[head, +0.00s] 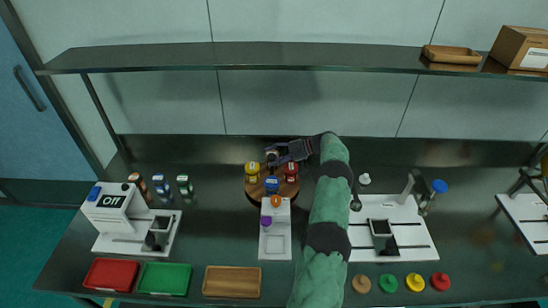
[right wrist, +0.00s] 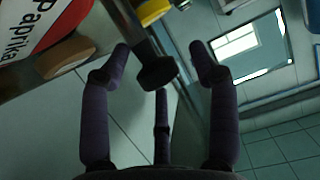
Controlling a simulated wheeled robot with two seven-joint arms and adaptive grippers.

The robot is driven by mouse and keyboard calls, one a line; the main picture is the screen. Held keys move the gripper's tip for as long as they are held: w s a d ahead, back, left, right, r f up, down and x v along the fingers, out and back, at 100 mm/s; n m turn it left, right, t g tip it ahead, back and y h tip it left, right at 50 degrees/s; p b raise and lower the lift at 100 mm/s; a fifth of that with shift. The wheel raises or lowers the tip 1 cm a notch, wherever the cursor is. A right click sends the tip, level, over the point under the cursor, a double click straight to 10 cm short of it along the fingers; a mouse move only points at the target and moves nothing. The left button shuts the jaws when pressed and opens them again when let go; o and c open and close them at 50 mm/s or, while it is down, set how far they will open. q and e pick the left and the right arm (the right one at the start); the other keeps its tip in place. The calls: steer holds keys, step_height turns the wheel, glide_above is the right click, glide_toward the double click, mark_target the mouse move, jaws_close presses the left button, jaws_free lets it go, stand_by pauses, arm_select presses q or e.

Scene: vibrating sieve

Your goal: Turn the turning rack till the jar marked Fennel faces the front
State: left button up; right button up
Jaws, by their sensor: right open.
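The round wooden turning rack (head: 258,195) stands at the back middle of the table. On it I see a yellow-lidded jar (head: 252,169), a blue-lidded jar (head: 271,184) at the front and a red-lidded jar (head: 291,169) at the right. The jar labels are too small to read in the head view. My right gripper (head: 275,154) is over the back of the rack. In the right wrist view its fingers (right wrist: 160,65) are open around a dark knob on a post (right wrist: 155,72); contact cannot be told. A label reading Paprika (right wrist: 40,20) shows at upper left. No Fennel label is readable. My left gripper is not in view.
A white tray (head: 275,246) with small orange and purple items stands in front of the rack. A white device (head: 115,210) is at left and a white-based stand (head: 410,240) at right. Red (head: 110,274) and green (head: 164,278) trays line the front. A shelf (head: 270,57) runs above.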

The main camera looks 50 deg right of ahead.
steer(key=v, duration=1.2)
stand_by(0.4)
